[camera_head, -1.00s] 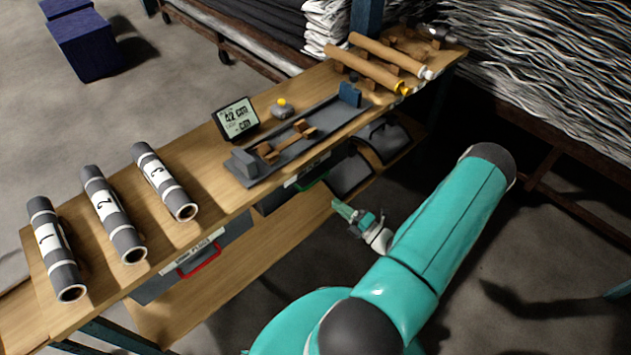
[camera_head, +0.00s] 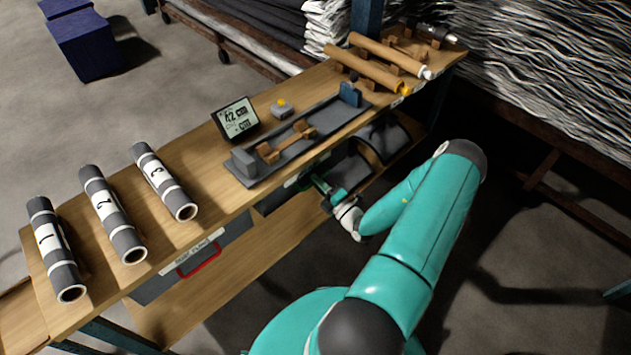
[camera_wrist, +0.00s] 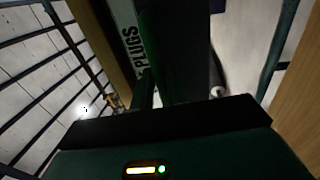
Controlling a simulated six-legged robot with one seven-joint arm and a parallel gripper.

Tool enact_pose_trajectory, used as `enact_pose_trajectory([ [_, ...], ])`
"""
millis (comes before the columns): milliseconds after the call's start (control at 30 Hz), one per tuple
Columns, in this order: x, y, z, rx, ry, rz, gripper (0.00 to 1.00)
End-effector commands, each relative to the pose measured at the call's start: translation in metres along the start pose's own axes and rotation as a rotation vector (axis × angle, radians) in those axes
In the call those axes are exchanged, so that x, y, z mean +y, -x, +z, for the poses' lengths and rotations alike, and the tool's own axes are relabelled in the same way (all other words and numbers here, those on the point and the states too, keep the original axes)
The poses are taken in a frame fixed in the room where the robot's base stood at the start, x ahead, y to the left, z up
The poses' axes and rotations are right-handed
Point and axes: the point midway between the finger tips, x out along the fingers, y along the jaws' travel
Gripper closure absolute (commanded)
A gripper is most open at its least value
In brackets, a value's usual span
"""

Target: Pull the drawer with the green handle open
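The drawer with the green handle (camera_head: 316,172) is under the bench top, right of the drawer with the red handle. My gripper (camera_head: 320,184) is at this drawer's front, by the handle, and hides part of it. In the wrist view the drawer's white label (camera_wrist: 131,40) ends in "PLUGS", and a dark green shape fills the middle close up. I cannot tell whether the fingers touch or enclose the handle. The drawer looks closed, though its front is partly hidden.
The red-handled drawer (camera_head: 200,262) is at the lower left. Grey bins (camera_head: 383,140) stand under the bench to the right. Above, the wooden bench top (camera_head: 205,155) bears several numbered grey rolls, a display (camera_head: 235,119) and a grey fixture (camera_head: 298,137). The floor in front is clear.

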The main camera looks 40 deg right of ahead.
Motion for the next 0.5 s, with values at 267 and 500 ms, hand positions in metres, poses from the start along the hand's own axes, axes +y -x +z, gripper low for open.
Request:
enact_pose_trajectory([
  [267, 0.0002, -0.01, 0.0004, -0.001, 0.001, 0.0, 0.85],
  [500, 0.0002, -0.0096, 0.0003, -0.001, 0.001, 0.0, 1.0],
])
